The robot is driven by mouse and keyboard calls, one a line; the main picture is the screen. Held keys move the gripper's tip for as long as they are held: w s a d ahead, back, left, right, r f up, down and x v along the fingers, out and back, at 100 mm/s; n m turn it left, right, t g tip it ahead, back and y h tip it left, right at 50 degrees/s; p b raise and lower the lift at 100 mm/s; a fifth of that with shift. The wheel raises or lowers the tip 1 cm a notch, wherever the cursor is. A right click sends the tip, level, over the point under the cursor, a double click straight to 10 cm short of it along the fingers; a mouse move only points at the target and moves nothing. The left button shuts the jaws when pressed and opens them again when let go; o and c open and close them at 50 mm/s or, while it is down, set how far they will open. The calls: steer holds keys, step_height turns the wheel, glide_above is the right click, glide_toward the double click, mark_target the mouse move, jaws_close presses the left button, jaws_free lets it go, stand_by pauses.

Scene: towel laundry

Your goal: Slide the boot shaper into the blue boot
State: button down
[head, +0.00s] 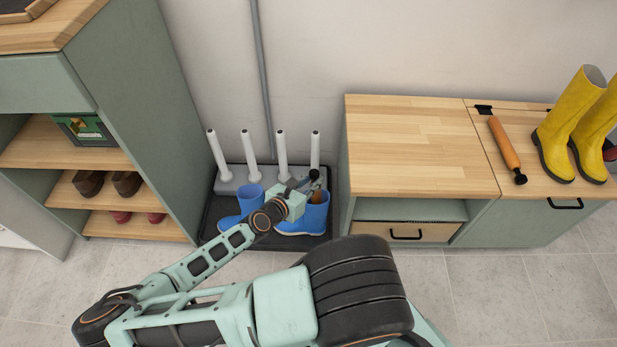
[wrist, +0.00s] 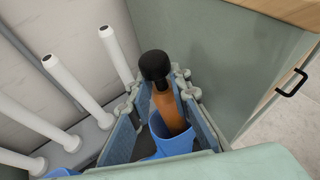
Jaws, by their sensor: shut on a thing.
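The boot shaper, orange-brown with a black knob (wrist: 153,65), is upright and slightly tilted in my gripper (wrist: 160,88). Its lower end is inside the opening of a blue boot (wrist: 205,128) in the wrist view; how deep it sits is hidden by the boot wall. In the head view this blue boot (head: 302,222) is the right one of a pair on the black tray (head: 215,232). My gripper (head: 303,186) is just above it, its fingers on both sides of the shaper (head: 317,197). The other blue boot (head: 238,212) stands to the left.
Several white pegs (head: 283,148) rise behind the boots. A wooden-topped bench (head: 405,140) stands close on the right, with another orange shaper (head: 504,145) and yellow boots (head: 565,125) on it. A green shelf unit (head: 140,100) is on the left. Floor in front is clear.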

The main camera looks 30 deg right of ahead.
steer(key=shift+s+f, duration=0.1)
steer(key=shift+f, duration=0.15)
steer(key=c, duration=1.7)
jaws_free()
steer(key=shift+r, duration=0.15)
steer(key=shift+r, duration=4.9)
